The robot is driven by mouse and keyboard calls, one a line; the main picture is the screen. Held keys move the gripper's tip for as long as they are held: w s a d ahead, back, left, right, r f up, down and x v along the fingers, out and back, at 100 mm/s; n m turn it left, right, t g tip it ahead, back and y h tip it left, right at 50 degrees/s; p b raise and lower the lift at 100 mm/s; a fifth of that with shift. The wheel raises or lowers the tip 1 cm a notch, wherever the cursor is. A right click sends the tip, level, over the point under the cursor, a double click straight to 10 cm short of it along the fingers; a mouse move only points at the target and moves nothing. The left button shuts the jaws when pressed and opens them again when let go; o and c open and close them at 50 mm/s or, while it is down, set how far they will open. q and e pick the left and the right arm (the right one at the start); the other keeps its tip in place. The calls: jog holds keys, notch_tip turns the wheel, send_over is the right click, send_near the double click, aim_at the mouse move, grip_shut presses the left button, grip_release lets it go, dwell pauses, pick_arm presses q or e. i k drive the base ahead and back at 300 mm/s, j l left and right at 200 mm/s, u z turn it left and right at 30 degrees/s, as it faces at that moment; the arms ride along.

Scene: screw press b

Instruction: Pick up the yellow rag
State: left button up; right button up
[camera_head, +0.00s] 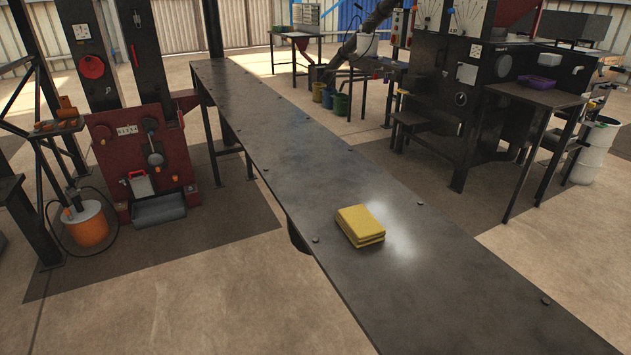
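The yellow rag (360,225) lies folded in a flat, layered block on the long dark metal table (290,130). It sits near the table's left edge, in the nearer half of the picture, and nothing covers it. Neither my left nor my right gripper shows in the head view.
The table top around the rag is bare apart from small bolt heads. A red and black press (140,160) and an orange bucket (87,222) stand to the left. A dark side table (535,95) with a purple tray (537,82) and a white barrel (594,150) stand right.

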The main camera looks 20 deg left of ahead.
aim_at(363, 230)
jog(key=u, duration=0.15)
jog(key=i+j, duration=0.15)
jog(key=i, duration=0.25)
jog(key=i+j, duration=0.15)
jog(key=i, duration=0.3)
jog(key=i+j, duration=0.15)
jog(key=i, duration=0.25)
jog(key=z, duration=0.05)
